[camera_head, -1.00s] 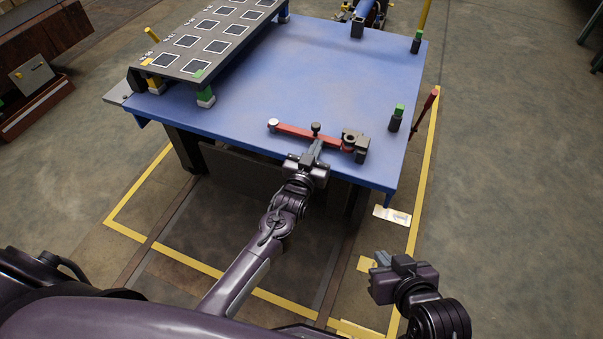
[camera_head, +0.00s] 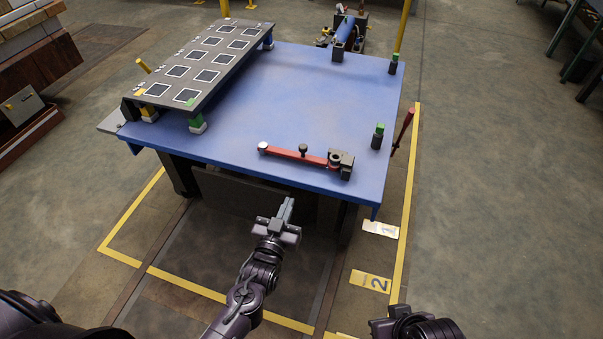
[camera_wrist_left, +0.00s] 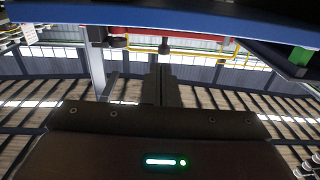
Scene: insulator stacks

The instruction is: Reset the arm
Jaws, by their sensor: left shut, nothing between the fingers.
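My left gripper (camera_head: 286,211) is in front of the blue table's near edge, apart from it, with its fingers together and nothing between them. Its closed fingers also show in the left wrist view (camera_wrist_left: 161,85), with the table's underside or edge above. My right gripper is at the bottom right of the head view, where only part of the wrist shows and the fingers are cut off. A red bar tool (camera_head: 298,154) with a black knob and a dark clamp block at its right end lies on the blue table (camera_head: 290,100) near its front edge.
A dark panel with white-framed squares (camera_head: 205,75) stands on the table's left side. Green-topped posts (camera_head: 377,136) stand along the right edge. A red rod (camera_head: 403,131) leans beyond that edge. The floor before the table is open, with yellow lines.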

